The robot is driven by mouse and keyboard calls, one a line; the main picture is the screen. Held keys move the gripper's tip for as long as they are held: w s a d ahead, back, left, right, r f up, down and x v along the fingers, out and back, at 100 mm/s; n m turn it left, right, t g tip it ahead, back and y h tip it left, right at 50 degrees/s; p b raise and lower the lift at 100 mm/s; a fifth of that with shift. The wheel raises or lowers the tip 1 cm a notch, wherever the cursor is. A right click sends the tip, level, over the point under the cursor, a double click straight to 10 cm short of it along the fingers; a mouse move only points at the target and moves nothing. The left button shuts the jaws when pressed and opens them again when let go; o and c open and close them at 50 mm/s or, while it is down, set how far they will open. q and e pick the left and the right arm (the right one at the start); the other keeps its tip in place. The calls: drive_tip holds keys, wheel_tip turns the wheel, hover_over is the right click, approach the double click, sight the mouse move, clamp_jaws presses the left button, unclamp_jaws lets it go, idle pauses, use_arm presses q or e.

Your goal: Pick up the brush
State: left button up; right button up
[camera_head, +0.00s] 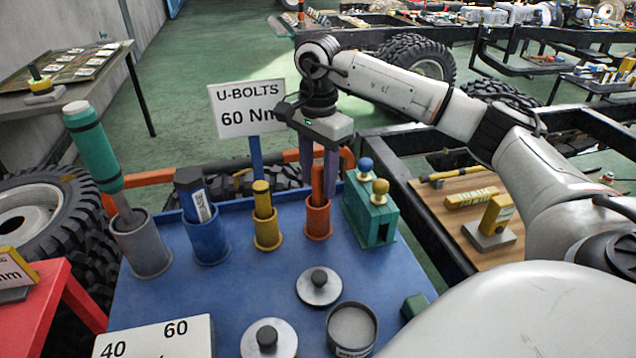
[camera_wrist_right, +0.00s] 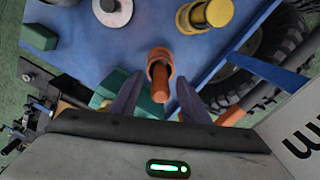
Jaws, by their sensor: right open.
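My right gripper (camera_head: 318,172) is open above the orange cup (camera_head: 318,219), its purple fingers pointing down on either side of an orange stick-like item (camera_head: 318,184) that stands in the cup. In the right wrist view the orange item (camera_wrist_right: 159,88) shows between the two fingers, with the orange cup (camera_wrist_right: 160,56) around it. I cannot see bristles, so I cannot tell for sure which item is the brush. A green-handled tool (camera_head: 93,146) leans in a grey cup (camera_head: 142,243) at the left. My left gripper is not in view.
A blue cup (camera_head: 206,240) and a yellow cup (camera_head: 267,234) hold other items on the blue table (camera_head: 200,290). A green block with knobs (camera_head: 370,215) stands just right of the orange cup. A U-bolts sign (camera_head: 246,108) stands behind.

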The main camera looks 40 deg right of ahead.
drive_tip(key=shift+f, duration=0.1)
drive_tip(key=shift+c, duration=0.3)
clamp_jaws()
